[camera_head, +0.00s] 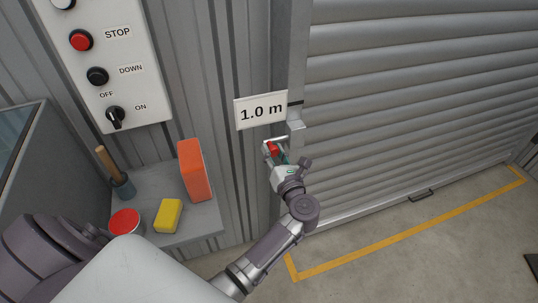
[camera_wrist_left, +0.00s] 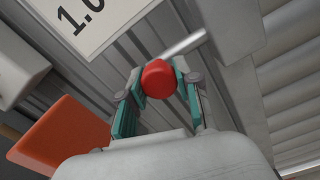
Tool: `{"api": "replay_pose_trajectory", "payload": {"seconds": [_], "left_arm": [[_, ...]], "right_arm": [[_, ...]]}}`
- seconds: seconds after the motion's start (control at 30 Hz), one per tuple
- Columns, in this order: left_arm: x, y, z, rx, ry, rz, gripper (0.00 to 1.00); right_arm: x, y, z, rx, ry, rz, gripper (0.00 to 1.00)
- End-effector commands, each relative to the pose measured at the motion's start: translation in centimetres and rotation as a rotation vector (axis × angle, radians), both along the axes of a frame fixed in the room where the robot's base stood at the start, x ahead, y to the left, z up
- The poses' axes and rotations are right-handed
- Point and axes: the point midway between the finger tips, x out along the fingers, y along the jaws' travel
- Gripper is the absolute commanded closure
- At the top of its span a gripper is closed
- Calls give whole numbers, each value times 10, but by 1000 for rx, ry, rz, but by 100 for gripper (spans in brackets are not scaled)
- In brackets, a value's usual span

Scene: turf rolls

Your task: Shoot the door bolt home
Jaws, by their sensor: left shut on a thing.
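The door bolt is a pale metal rod (camera_wrist_left: 187,46) with a red knob (camera_wrist_left: 158,79), mounted low beside the roller door (camera_head: 420,85). The red knob also shows in the head view (camera_head: 272,149), just below the "1.0 m" sign. My left gripper (camera_head: 275,154) is shut on the red knob, with one teal-padded finger on each side of it in the left wrist view. The rod runs from behind the knob up and to the right. A grey bracket (camera_head: 296,131) stands at the door's edge by the bolt. Whether the rod enters it cannot be told. My right gripper is not in view.
A "1.0 m" sign (camera_head: 262,110) hangs just above the bolt. A control panel (camera_head: 105,60) is on the wall. A grey shelf (camera_head: 205,222) holds an orange block (camera_head: 191,170), a yellow sponge (camera_head: 168,215), a red-topped tin (camera_head: 125,222) and a brush. The floor before the door is clear.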

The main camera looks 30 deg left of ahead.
Motion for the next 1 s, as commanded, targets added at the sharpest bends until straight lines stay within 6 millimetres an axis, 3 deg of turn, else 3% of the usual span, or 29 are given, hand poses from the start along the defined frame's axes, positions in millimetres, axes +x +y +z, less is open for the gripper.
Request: {"api": "replay_pose_trajectory", "payload": {"seconds": [0.07,0.1,0.23,0.57,1.0], "left_arm": [[2,-2,1,-3,-3,-8,100],[2,-2,1,-3,-3,-8,62],[1,-2,1,-2,-2,-6,41],[-1,-3,0,-2,-1,-4,41],[-41,-52,0,-4,0,-6,41]], "right_arm": [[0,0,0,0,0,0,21],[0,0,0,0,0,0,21],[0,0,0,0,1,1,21],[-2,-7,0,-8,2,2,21],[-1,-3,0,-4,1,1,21]]}}
